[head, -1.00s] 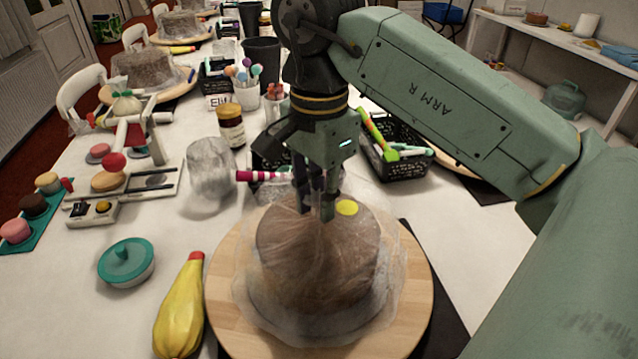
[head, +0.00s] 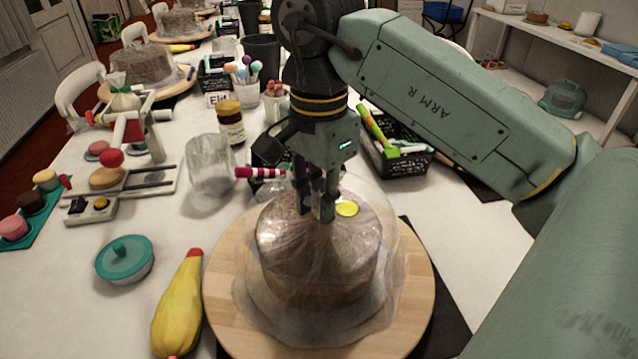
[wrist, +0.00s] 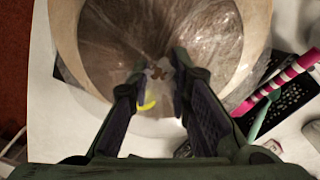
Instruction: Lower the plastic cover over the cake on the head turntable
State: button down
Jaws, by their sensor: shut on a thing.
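The brown cake (head: 318,265) stands on the round wooden turntable (head: 228,300) nearest me. A clear plastic cover (head: 385,300) hangs around and over the cake, with its lower edge flaring out near the board; I cannot tell whether the edge touches the board all round. My gripper (head: 318,212) points down over the top of the cake, shut on the gathered top of the cover. In the wrist view, my gripper's fingers (wrist: 160,85) flank a small brownish knot at the cover's centre, with the cake (wrist: 190,30) beneath.
A yellow piping bag (head: 178,305) and a teal-lidded bowl (head: 125,260) lie left of the turntable. A crumpled clear bag (head: 210,165), a brown jar (head: 231,122) and a black basket (head: 405,165) stand behind. A pink-striped stick (head: 258,173) lies close behind my gripper.

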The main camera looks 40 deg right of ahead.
jog(key=c, duration=1.4)
grip_release()
jog(key=shift+r, duration=0.1)
jog(key=shift+r+p, duration=2.7)
jog(key=shift+r, duration=0.7)
jog(key=shift+s+f, duration=0.1)
